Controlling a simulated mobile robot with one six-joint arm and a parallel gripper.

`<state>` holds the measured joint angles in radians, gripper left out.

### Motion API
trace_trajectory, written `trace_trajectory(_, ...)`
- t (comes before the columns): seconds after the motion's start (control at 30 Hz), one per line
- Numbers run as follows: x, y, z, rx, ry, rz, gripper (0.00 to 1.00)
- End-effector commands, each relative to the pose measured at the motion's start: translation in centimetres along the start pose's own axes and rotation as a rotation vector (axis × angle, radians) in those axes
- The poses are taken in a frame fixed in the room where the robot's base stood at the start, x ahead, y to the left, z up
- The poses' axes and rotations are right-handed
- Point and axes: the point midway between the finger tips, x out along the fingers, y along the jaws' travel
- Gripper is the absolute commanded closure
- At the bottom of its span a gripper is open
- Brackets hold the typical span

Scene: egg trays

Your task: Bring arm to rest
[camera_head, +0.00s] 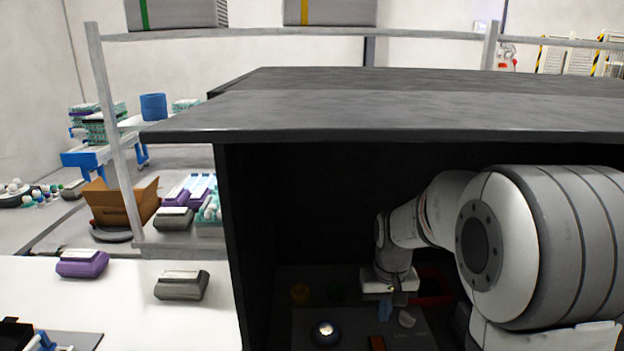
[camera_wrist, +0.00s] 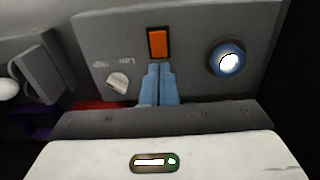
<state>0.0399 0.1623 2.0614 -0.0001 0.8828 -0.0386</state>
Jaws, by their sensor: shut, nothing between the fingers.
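My gripper (camera_wrist: 160,70) shows in the wrist view as two blue fingers pressed together, with nothing between them. Its tips are close to an orange rectangular piece (camera_wrist: 157,43) on a grey panel (camera_wrist: 100,35); I cannot tell whether they touch. In the head view my arm reaches down into a dark enclosure, and my gripper (camera_head: 398,298) is low inside it, small and dim.
A dark cabinet-like enclosure (camera_head: 400,105) surrounds my arm from above and the left. On the panel are a blue-rimmed round light (camera_wrist: 228,59) and a pale knob (camera_wrist: 118,82). Purple (camera_head: 82,263) and grey egg cartons (camera_head: 182,285) sit on the white surface at left.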

Motion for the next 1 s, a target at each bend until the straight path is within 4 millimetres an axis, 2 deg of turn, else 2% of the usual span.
trace_trajectory(0.1,-2.5,-0.3,2.8,0.000,0.043,0.001,1.00)
trace_trajectory(0.3,-5.5,-0.8,7.6,0.001,0.106,0.002,1.00)
trace_trajectory(0.6,-7.5,-1.3,14.8,0.002,0.196,0.002,1.00)
trace_trajectory(0.8,-7.6,-1.5,17.6,0.003,0.231,0.001,1.00)
trace_trajectory(1.0,-7.6,-1.5,18.3,0.004,0.238,0.000,1.00)
